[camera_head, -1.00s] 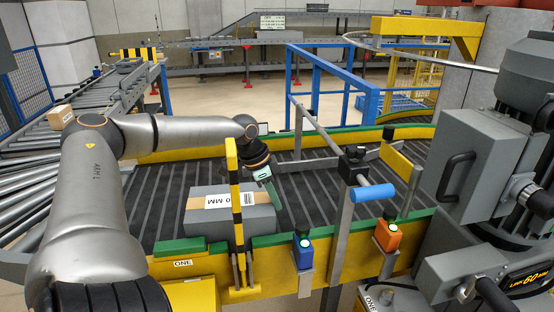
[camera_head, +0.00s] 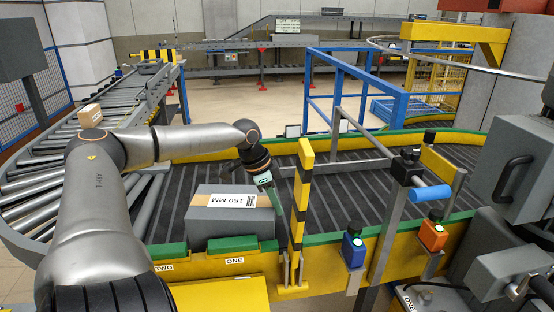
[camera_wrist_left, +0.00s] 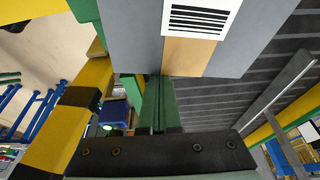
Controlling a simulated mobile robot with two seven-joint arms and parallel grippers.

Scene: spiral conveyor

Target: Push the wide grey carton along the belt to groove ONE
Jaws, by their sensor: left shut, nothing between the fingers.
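The wide grey carton (camera_head: 220,222) lies on the dark ribbed belt (camera_head: 345,190) near its front edge, with a tan strip and a "150 MM" label on top. The white ONE plate (camera_head: 235,261) is on the yellow front rail, below the carton. My left gripper (camera_head: 281,230) is shut and empty, pointing down at the carton's right side. In the left wrist view its green fingers (camera_wrist_left: 157,105) meet the edge of the carton (camera_wrist_left: 130,35); whether they touch it I cannot tell. My right gripper is out of view.
A yellow-and-black post (camera_head: 300,210) stands just right of my left fingers. A TWO plate (camera_head: 163,267) is left of ONE. Green blocks (camera_head: 232,243) line the front rail. A frame with a blue handle (camera_head: 430,193) stands further right. The belt behind the carton is clear.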

